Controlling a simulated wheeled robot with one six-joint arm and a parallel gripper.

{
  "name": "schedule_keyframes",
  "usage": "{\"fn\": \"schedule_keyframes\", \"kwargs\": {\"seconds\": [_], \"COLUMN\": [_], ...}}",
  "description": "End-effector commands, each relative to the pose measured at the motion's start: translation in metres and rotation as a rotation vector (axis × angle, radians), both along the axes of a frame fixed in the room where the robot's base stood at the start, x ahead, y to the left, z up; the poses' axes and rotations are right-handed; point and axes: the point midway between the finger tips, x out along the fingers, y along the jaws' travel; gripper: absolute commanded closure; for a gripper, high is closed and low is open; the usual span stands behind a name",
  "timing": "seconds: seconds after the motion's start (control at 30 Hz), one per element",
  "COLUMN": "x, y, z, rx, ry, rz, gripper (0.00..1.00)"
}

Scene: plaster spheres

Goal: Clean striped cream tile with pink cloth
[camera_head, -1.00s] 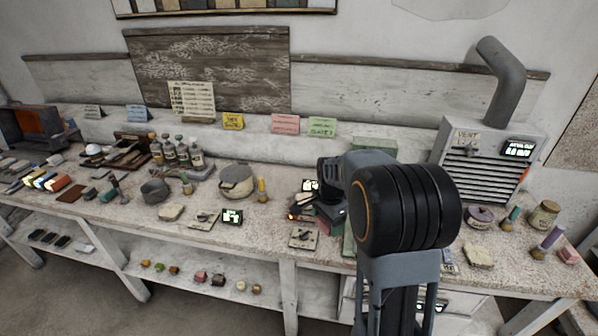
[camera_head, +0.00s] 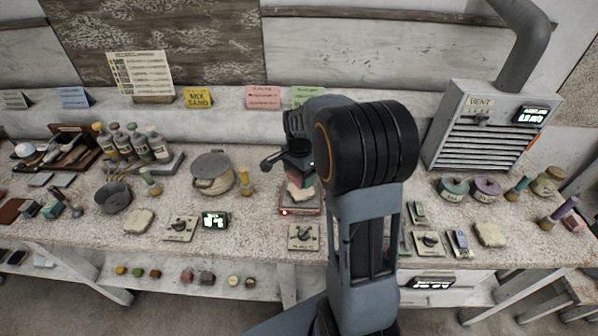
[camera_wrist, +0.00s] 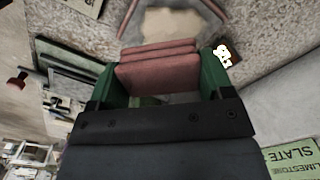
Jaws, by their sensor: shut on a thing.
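My gripper (camera_wrist: 160,82), with green fingers, is shut on a folded pink cloth (camera_wrist: 158,72) in the wrist view. In the head view the pink cloth (camera_head: 304,181) hangs low below the gripper, just above or touching a cream piece (camera_head: 299,193); I cannot tell which. The cream piece also shows in the wrist view (camera_wrist: 172,24), just beyond the cloth, inside a reddish-rimmed base. This is probably the cream tile, but I cannot make out stripes. The base (camera_head: 298,209) has a small red light at its front. My arm hides the bench to its right.
A knob plate (camera_head: 306,237) stands in front of the base, and a small lit display (camera_head: 215,221) to the left. A pot (camera_head: 212,174) and brush stand further left. A vent box (camera_head: 484,125), jars and a pale stone (camera_head: 490,234) are at the right.

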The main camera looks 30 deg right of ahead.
Motion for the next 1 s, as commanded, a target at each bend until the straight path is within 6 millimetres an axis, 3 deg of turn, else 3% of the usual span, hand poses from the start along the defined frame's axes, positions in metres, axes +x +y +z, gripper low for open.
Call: {"fn": "schedule_keyframes", "kwargs": {"seconds": [0.7,1.0], "x": [-0.001,-0.001], "y": [-0.002,-0.002], "z": [-0.061,-0.065], "rx": [0.001,0.001], "ry": [0.001,0.001], "rz": [-0.003,-0.003], "gripper": [0.45,0.45]}}
